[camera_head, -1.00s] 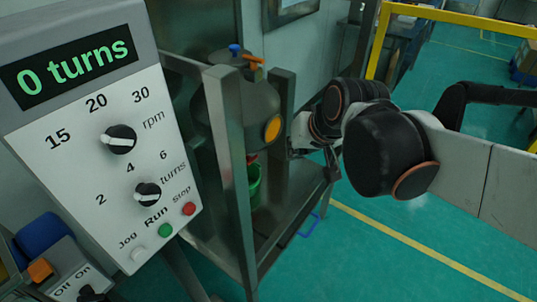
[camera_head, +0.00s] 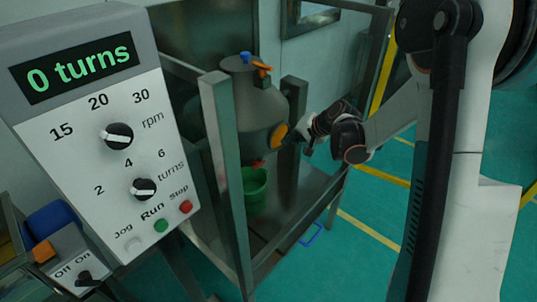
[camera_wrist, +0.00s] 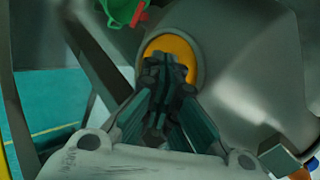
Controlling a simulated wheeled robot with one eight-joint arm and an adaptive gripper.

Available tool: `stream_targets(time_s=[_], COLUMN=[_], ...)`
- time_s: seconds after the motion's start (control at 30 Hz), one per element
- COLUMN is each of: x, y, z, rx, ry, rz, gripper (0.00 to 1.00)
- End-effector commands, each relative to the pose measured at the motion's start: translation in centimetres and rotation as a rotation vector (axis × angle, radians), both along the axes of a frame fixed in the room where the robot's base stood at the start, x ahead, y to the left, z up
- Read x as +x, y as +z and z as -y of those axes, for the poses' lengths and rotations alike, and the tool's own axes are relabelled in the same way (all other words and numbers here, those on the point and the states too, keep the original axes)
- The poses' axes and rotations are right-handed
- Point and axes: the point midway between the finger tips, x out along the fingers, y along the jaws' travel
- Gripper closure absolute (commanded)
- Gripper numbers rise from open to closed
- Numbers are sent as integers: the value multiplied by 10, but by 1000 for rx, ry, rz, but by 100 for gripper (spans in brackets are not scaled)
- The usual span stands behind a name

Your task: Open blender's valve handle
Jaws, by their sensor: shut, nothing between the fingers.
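The blender is a grey rounded vessel (camera_head: 262,112) in a metal frame. A small red part (camera_head: 258,163), seemingly the valve handle, sits at its underside above a green bucket (camera_head: 256,192). In the wrist view the red part (camera_wrist: 138,20) shows at the top by the green bucket (camera_wrist: 118,10). A yellow-orange disc (camera_head: 278,136) is on the vessel's side. My gripper (camera_head: 290,138) is shut and empty by this disc. In the wrist view my fingertips (camera_wrist: 168,68) overlap the disc (camera_wrist: 183,46); I cannot tell whether they touch. They are apart from the red part.
An orange handle (camera_head: 263,68) and a blue knob (camera_head: 246,56) are on the blender's top. Metal posts (camera_head: 220,150) stand around it. A control panel (camera_head: 105,130) reading "0 turns" fills the left. Open green floor (camera_head: 365,250) lies right of the frame.

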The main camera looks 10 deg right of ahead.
Motion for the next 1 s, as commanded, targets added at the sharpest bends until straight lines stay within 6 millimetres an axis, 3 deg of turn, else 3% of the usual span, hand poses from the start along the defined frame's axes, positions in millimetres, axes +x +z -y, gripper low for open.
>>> stream_targets(time_s=[0.23, 0.5, 0.77, 1.0], x=[35, 48, 53, 76], y=[-72, -135, -155, -177], z=[22, 36, 36, 18], rx=[147, 274, 307, 306], ry=[-69, -120, -132, -129], rz=[-2, -1, -1, 0], gripper=[100, 100, 100, 100])
